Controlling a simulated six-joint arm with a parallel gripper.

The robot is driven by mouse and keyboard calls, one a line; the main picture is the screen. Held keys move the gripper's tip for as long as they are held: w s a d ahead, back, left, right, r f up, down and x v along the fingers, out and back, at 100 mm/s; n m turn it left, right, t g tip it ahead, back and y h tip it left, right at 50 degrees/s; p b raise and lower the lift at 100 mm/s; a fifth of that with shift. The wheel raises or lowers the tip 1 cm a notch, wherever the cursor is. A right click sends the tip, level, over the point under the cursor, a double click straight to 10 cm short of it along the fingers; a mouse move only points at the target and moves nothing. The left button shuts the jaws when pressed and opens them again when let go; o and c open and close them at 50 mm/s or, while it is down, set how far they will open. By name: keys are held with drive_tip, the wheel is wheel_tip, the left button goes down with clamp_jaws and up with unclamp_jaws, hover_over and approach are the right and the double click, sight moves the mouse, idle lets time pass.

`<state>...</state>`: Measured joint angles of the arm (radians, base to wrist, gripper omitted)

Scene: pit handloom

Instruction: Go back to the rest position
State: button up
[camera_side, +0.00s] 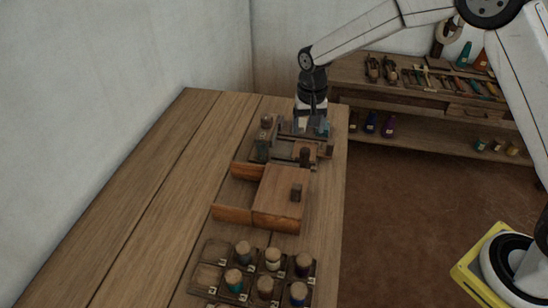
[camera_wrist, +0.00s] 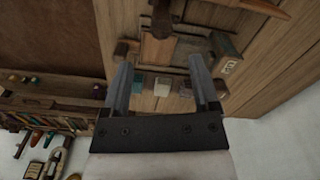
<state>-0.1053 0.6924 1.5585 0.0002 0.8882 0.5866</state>
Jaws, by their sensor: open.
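My gripper (camera_side: 312,133) is low over the far end of the wooden table (camera_side: 130,190), above a dark wooden tray-like fixture (camera_side: 262,141). In the wrist view my gripper (camera_wrist: 166,68) shows its two fingers spread apart with nothing held between them. Beyond the fingers, small teal, white and grey blocks (camera_wrist: 162,87) lie in a row on the fixture. In the side view my gripper hides part of the fixture, and I cannot tell whether the fingers touch it.
A wooden box (camera_side: 280,195) with a knob and an open side stands nearer on the table. A rack (camera_side: 208,277) with several coloured spools is in front. A shelf (camera_side: 430,105) with tools and bottles stands behind. The table's left part is clear.

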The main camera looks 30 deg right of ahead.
drive_tip(key=s+d+r+n+t, duration=0.1)
drive_tip(key=s+d+n, duration=0.1)
drive_tip(key=s, duration=0.9)
drive_tip(key=s+d+n+t, duration=0.1)
drive_tip(key=s+d+n, duration=0.2)
drive_tip(key=s, duration=0.8)
drive_tip(key=shift+s+d+r+n+t, duration=0.2)
drive_tip(key=shift+s+r+n+t, duration=0.1)
drive_tip(key=shift+r, duration=0.1)
